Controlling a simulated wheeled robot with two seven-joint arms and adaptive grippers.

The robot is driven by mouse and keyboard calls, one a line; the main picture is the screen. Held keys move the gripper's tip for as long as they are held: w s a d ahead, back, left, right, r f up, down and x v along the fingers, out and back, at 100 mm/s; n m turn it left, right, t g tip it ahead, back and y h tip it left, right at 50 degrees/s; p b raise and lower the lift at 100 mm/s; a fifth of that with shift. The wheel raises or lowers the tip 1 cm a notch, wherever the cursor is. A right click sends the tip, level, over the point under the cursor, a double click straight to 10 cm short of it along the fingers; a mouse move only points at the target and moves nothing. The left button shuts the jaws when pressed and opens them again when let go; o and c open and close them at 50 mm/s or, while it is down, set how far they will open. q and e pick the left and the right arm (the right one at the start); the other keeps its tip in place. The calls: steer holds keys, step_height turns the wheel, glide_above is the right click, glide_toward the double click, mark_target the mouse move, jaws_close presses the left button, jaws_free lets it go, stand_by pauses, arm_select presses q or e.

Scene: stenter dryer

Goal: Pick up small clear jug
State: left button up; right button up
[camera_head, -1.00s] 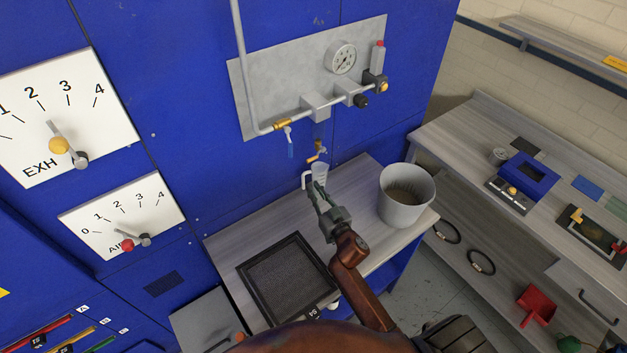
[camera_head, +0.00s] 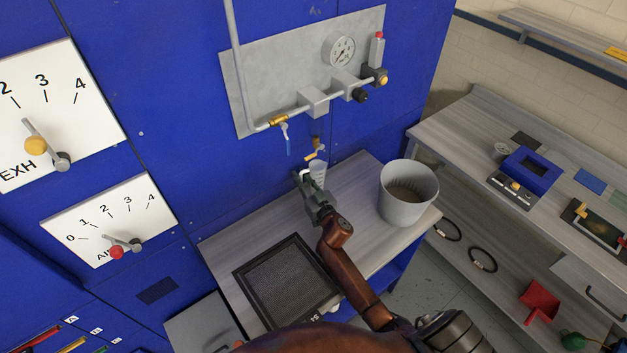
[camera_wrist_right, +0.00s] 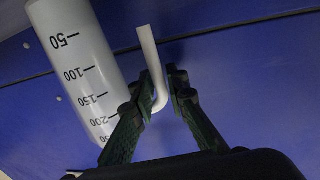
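The small clear jug (camera_head: 318,170) stands upright at the back of the grey worktop, below a small tap. In the right wrist view the jug (camera_wrist_right: 78,65) shows black volume marks, and its pale handle (camera_wrist_right: 149,55) points into the gripper. The jug's base is partly hidden by the gripper. My left gripper is not in view.
A grey bucket (camera_head: 408,194) stands right of the jug on the worktop (camera_head: 358,180). A black-framed tray (camera_head: 243,270) lies in front. The blue machine wall with a pipe and a gauge (camera_head: 341,50) rises behind. A side bench (camera_head: 450,127) is at right.

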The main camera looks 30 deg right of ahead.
steer(key=shift+c, duration=0.2)
jaws_close()
steer(key=shift+r, duration=0.15)
stand_by(0.3)
steer(key=shift+r, duration=0.25)
steer(key=r+p, duration=0.1)
steer(key=r, duration=0.2)
steer(key=shift+s+r+p, duration=0.3)
steer(key=shift+s+p, duration=0.05)
steer(key=s+a+r+p, duration=0.1)
steer(key=s+r+p, duration=0.1)
steer(key=s+r, duration=0.6)
steer(key=s, duration=0.5)
steer(key=shift+a+r, duration=0.35)
steer(key=shift+a, duration=0.05)
steer(key=shift+s, duration=0.1)
